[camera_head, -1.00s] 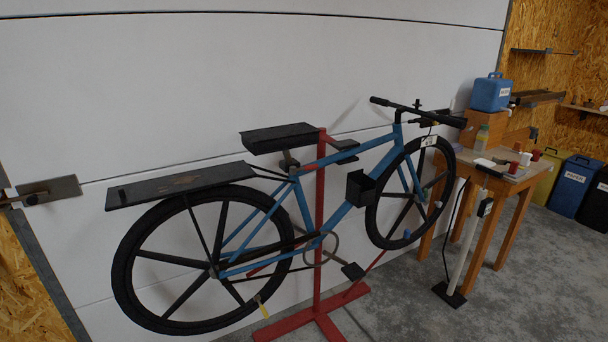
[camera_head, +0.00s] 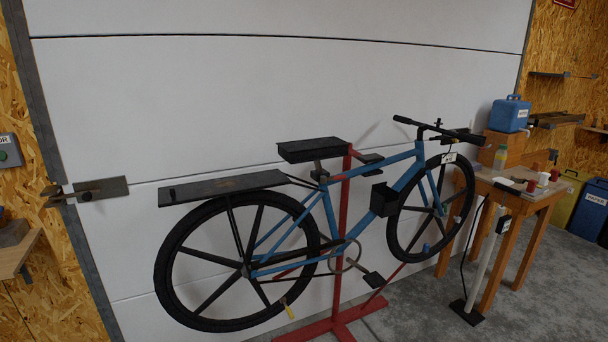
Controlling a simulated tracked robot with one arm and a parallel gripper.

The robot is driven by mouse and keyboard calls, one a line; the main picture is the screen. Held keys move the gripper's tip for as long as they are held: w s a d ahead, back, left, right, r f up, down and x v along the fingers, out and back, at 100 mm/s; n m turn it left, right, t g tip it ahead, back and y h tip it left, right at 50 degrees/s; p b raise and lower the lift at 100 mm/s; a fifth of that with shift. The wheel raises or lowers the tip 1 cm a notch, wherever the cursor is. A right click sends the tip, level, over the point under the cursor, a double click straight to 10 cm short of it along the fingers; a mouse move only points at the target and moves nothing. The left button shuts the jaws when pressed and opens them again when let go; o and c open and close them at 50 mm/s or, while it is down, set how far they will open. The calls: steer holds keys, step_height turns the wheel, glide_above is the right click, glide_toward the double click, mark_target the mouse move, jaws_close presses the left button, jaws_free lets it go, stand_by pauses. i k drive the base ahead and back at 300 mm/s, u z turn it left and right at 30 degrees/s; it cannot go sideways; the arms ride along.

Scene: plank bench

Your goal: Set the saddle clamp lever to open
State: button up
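A blue bicycle (camera_head: 330,205) with black wheels hangs on a red repair stand (camera_head: 345,230) in front of a white panel door. Its black saddle (camera_head: 313,150) sits on a short grey post above the blue frame. The saddle clamp (camera_head: 320,174) shows only as a small part at the foot of that post. Its lever is too small to make out, so I cannot tell its position. My gripper is not in the picture.
A wooden table (camera_head: 530,197) at the right carries a blue box (camera_head: 510,114), a bottle and small items. A black-footed pale post (camera_head: 484,265) stands before it. A metal latch (camera_head: 100,190) is on the door at left. Grey floor is clear at front right.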

mark_target(336, 178)
steer(key=u, duration=0.2)
steer(key=i, duration=1.55)
steer(key=z, duration=0.65)
